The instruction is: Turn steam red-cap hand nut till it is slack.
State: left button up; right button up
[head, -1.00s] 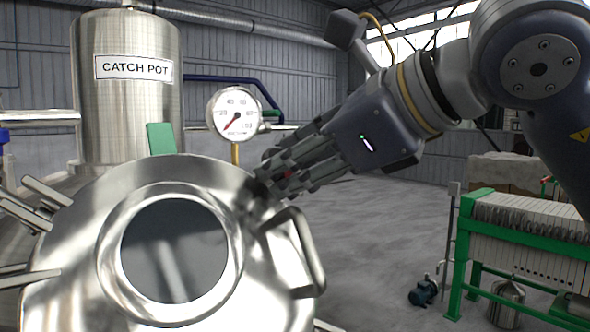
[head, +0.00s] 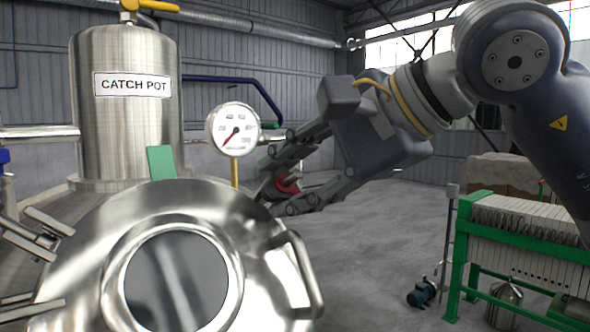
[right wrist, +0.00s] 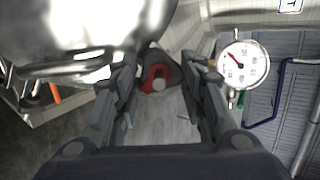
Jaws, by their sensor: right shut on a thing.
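The red-cap hand nut (head: 287,186) is at the right rim of the steel tank lid (head: 255,225), partly hidden by my fingers in the head view. My right gripper (head: 278,182) has one finger above it and one below it. In the right wrist view the red cap (right wrist: 157,77) sits between the two fingers of my right gripper (right wrist: 160,85), which is shut on it. The finger pads partly hide the contact. My left gripper is not in view.
A pressure gauge (head: 234,130) stands close behind my right fingers. A curved lid handle (head: 304,272) is just below them. The catch pot (head: 125,130) stands at the back left.

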jog(key=shift+a+r+n+h+p, duration=0.1)
jog(key=shift+n+h+p, duration=0.2)
jog(key=shift+n+p, duration=1.15)
jog(key=shift+n+b, duration=0.6)
jog(key=shift+n, duration=0.15)
jog(key=o, duration=1.1)
jog(key=shift+r, duration=0.1)
jog(key=v, duration=1.2)
jog(key=shift+w, duration=0.2)
